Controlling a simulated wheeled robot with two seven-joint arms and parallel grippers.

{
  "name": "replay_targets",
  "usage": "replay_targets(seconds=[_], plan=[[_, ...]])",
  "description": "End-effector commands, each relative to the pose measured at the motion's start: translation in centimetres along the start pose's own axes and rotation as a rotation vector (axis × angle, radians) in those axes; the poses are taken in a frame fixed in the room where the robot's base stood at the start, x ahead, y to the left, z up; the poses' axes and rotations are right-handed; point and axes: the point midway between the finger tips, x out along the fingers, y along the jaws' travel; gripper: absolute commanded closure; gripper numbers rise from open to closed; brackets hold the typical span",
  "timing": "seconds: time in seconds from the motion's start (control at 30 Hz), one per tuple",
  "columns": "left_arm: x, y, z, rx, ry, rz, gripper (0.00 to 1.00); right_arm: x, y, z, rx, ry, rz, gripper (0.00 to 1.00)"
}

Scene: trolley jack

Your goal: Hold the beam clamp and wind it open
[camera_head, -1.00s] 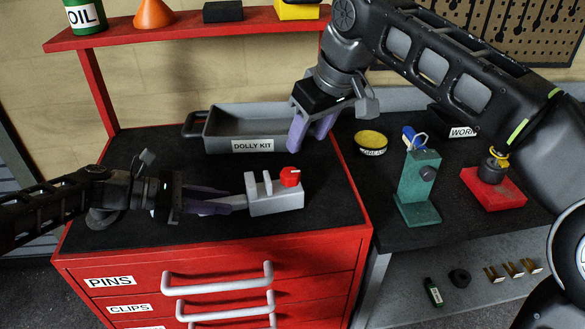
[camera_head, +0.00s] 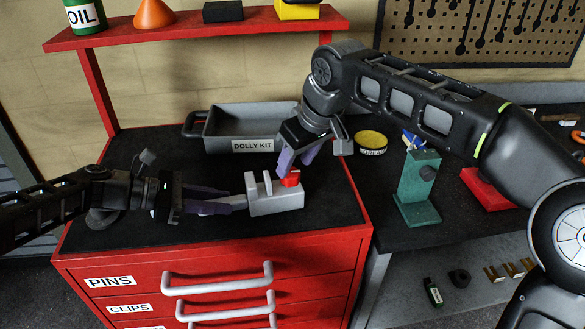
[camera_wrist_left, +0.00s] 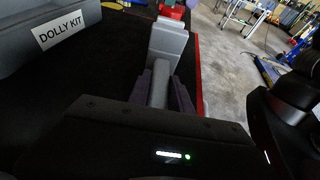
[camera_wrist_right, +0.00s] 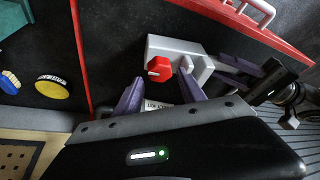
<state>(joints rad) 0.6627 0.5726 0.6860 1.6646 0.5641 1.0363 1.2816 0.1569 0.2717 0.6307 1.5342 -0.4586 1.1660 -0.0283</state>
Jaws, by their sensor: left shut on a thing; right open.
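The beam clamp (camera_head: 277,203) is a light grey block with upright jaws and a red knob (camera_head: 291,178) on its right end. It lies on the black top of the red cabinet. It also shows in the right wrist view (camera_wrist_right: 176,49), with the red knob (camera_wrist_right: 159,68). My left gripper (camera_head: 228,203) is shut on the clamp's grey handle (camera_wrist_left: 159,88) from the left. My right gripper (camera_head: 297,163) is open just above and behind the red knob. In the right wrist view its two purple fingers (camera_wrist_right: 161,97) are apart, with the knob just beyond them; I see no contact.
A grey tray labelled DOLLY KIT (camera_head: 238,128) stands behind the clamp. A yellow-topped tin (camera_head: 371,140) and a green jack-like stand (camera_head: 418,185) are on the bench to the right. The cabinet top in front of the tray is mostly clear.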

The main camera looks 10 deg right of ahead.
Motion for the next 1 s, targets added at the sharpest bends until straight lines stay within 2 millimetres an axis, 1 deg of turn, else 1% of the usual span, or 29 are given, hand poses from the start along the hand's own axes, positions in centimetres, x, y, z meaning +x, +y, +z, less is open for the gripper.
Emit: replay_targets(seconds=[0.03,0.2,0.33,0.57,1.0], plan=[[0.1,-0.1,0.1,0.000,-0.001,-0.002,1.00,1.0,0.0,0.1,0.000,-0.002,-0.001,0.53],[0.1,-0.1,0.1,0.000,-0.001,-0.002,1.00,2.9,0.0,0.0,0.000,-0.001,-0.001,0.53],[0.1,-0.1,0.1,0.000,-0.001,-0.002,1.00,3.3,0.0,0.0,0.000,0.002,0.001,0.53],[0.1,-0.1,0.0,0.000,-0.001,-0.002,1.00,3.3,0.0,0.0,0.000,0.002,0.001,0.53],[0.1,-0.1,0.0,0.000,-0.001,-0.002,1.00,3.3,0.0,0.0,0.000,0.001,0.001,0.89]])
